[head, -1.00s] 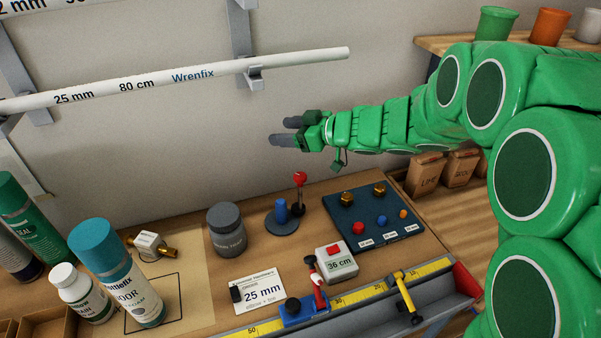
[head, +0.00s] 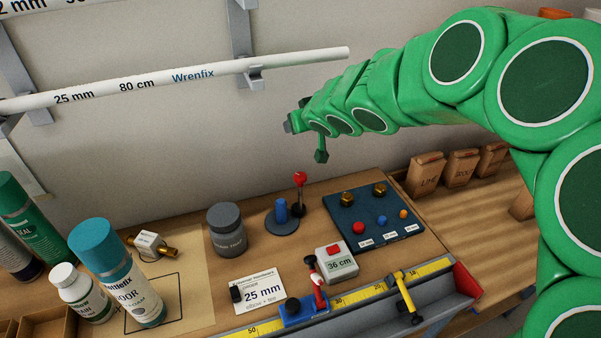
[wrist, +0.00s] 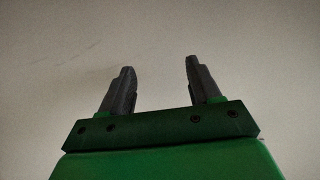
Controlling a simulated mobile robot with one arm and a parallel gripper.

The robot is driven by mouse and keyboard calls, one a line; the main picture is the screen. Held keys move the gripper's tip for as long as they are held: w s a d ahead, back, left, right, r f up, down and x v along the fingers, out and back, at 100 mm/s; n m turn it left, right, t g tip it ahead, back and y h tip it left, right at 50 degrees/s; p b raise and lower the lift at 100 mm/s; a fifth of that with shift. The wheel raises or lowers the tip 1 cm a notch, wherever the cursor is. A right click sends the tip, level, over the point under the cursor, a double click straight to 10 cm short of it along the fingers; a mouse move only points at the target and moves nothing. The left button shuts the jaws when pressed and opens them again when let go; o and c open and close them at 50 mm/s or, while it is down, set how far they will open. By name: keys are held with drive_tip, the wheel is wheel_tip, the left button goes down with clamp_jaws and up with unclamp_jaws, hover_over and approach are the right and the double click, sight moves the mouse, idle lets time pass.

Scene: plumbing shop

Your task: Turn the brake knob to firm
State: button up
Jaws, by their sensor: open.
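No knob in view is legibly marked brake or firm. A black round knob (head: 293,306) sits on the blue slide (head: 306,316) of the yellow-scaled measuring rail at the bench front; I cannot tell whether it is the brake knob. A red lever (head: 318,290) stands beside it. A yellow clamp with a black knob (head: 416,319) sits further right on the rail. My gripper (head: 288,126) is in the air in front of the wall, well above the bench. In the wrist view my gripper (wrist: 159,72) is open and empty, facing bare wall.
A 36 cm box with a red button (head: 333,250), a blue panel of fittings (head: 351,207), a red-topped lever (head: 300,180) and a grey jar (head: 227,232) stand behind the rail. Spray cans (head: 118,270) stand left. A white pipe (head: 200,76) hangs on the wall above.

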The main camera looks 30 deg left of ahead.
drive_tip(key=m+g+h, duration=0.2)
drive_tip(key=g+h, duration=0.1)
drive_tip(key=h, duration=0.2)
approach(300, 176)
drive_tip(key=shift+g, duration=0.3)
drive_tip(key=shift+w+x, duration=0.15)
drive_tip(key=shift+x, duration=2)
drive_tip(key=shift+w+x, duration=0.1)
drive_tip(key=shift+x, duration=2)
drive_tip(key=shift+r, duration=0.1)
drive_tip(key=c, duration=1)
